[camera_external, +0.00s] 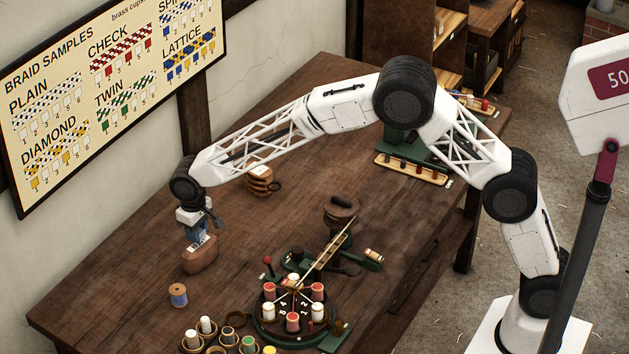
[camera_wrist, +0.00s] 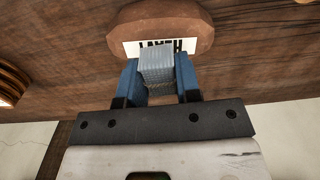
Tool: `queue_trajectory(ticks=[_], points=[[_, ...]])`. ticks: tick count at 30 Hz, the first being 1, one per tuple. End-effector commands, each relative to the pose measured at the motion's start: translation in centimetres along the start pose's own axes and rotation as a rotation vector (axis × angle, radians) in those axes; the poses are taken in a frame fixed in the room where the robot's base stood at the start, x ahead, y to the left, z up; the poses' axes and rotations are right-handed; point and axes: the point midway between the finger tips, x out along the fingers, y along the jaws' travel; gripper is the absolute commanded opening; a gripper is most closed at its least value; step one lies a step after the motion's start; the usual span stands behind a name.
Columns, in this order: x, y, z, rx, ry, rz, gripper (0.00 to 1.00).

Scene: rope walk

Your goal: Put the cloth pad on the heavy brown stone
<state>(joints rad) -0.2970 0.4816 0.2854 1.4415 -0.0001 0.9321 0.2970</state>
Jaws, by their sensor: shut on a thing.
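The heavy brown stone (camera_external: 199,261) sits on the left part of the table, near the wall. In the wrist view the stone (camera_wrist: 172,20) shows at the top, with a white label whose lettering is partly covered. My gripper (camera_wrist: 158,78) has blue fingers shut on the light grey, ribbed cloth pad (camera_wrist: 157,63). The pad's end overlaps the label in that view. In the external view my gripper (camera_external: 197,236) points down right above the stone. I cannot tell whether the pad touches the stone.
A spool of blue thread (camera_external: 178,295) stands in front of the stone. A coiled brown cup (camera_external: 262,181) stands behind and to the right. A green braiding stand with bobbins (camera_external: 293,322) and several small cups (camera_external: 215,343) are at the front. The table left of the stone is clear.

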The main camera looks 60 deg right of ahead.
Motion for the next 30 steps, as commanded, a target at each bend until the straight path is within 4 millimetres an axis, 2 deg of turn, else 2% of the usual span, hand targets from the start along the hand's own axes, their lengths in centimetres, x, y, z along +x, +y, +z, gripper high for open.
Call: queue_trajectory(ticks=[6,20,21,24,26,30], points=[[1.8,0.0,0.0,0.0,0.0,0.0,0.09],[2.2,0.0,0.0,0.0,-0.001,0.0,0.09],[2.2,0.0,0.0,0.0,0.0,0.0,0.36],[2.2,0.0,0.0,0.0,-0.001,0.0,0.51],[2.2,0.0,0.0,0.0,-0.001,0.0,0.57],[2.2,0.0,0.0,0.0,-0.001,0.0,0.57]])
